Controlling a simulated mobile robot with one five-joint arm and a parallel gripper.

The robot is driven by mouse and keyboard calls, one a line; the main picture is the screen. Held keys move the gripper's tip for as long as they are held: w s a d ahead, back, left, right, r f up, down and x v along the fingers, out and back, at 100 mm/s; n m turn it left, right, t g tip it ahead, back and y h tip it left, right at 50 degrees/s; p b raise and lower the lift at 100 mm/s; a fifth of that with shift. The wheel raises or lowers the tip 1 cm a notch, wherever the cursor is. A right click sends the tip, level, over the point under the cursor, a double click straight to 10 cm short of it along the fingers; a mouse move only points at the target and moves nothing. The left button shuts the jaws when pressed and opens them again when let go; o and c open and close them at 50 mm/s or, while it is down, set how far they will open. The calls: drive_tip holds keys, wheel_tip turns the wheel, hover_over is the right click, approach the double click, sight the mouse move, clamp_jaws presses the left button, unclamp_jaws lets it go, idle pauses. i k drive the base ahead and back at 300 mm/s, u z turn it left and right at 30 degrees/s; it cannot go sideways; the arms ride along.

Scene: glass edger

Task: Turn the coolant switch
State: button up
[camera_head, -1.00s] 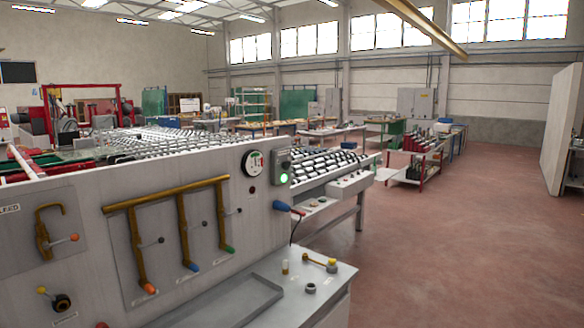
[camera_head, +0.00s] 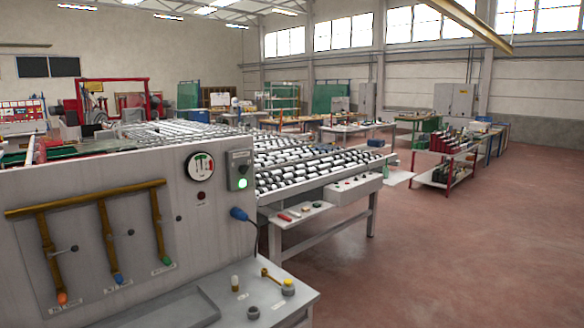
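I cannot make out which part is the coolant switch, as the labels are too small to read. The grey machine panel (camera_head: 110,170) fills the left foreground. A small grey control box (camera_head: 239,166) with a lit green lamp (camera_head: 242,183) is at its upper right corner. A round gauge (camera_head: 200,166) is left of the box, with a small dark red button (camera_head: 201,196) below. Brass pipes (camera_head: 108,235) carry orange, blue and green tipped valve levers. My gripper is not in view.
A grey ledge (camera_head: 215,300) with small fittings (camera_head: 254,313) and a yellow-ended brass piece (camera_head: 287,287) juts out below the panel. A blue plug (camera_head: 240,214) with a cable sticks out at the panel's right edge. The roller table (camera_head: 320,170) stands behind. Red floor (camera_head: 450,260) is open on the right.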

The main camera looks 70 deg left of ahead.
sight(243, 169)
drive_tip(key=z, duration=0.05)
drive_tip(key=i, duration=0.9)
drive_tip(key=u, duration=3.8)
drive_tip(key=i, duration=1.1)
drive_tip(key=u, duration=0.05)
